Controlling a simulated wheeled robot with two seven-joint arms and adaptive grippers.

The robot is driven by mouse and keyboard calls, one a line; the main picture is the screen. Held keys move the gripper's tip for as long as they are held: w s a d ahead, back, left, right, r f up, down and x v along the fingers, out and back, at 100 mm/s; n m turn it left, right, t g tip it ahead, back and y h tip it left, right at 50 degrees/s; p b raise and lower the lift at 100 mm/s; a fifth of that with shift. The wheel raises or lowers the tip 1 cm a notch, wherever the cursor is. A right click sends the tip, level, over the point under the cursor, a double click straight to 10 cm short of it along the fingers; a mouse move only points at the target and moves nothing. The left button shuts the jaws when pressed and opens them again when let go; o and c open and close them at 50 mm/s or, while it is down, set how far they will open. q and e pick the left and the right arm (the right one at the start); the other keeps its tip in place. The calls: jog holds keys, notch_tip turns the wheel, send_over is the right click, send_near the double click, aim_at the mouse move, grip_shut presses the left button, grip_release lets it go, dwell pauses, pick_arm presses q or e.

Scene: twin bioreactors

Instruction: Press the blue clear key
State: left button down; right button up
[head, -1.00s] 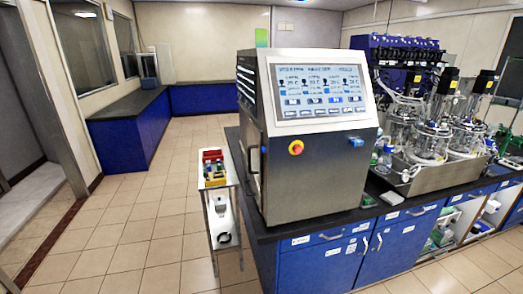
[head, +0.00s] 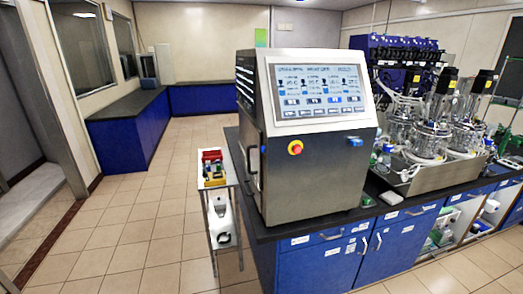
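The control unit (head: 310,180) is a grey metal cabinet with a white-framed, sloped touchscreen (head: 321,88) at the middle right. A small blue button (head: 356,142) sits on the front below the screen at the right. A red-and-yellow emergency stop knob (head: 295,148) is to its left. Neither of my grippers shows in the head view.
The unit stands on a dark-topped blue bench (head: 405,208). Glass bioreactor vessels (head: 432,135) stand in a metal tray to its right. A narrow side stand (head: 229,170) holds a red box. Tiled floor (head: 130,235) is clear on the left.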

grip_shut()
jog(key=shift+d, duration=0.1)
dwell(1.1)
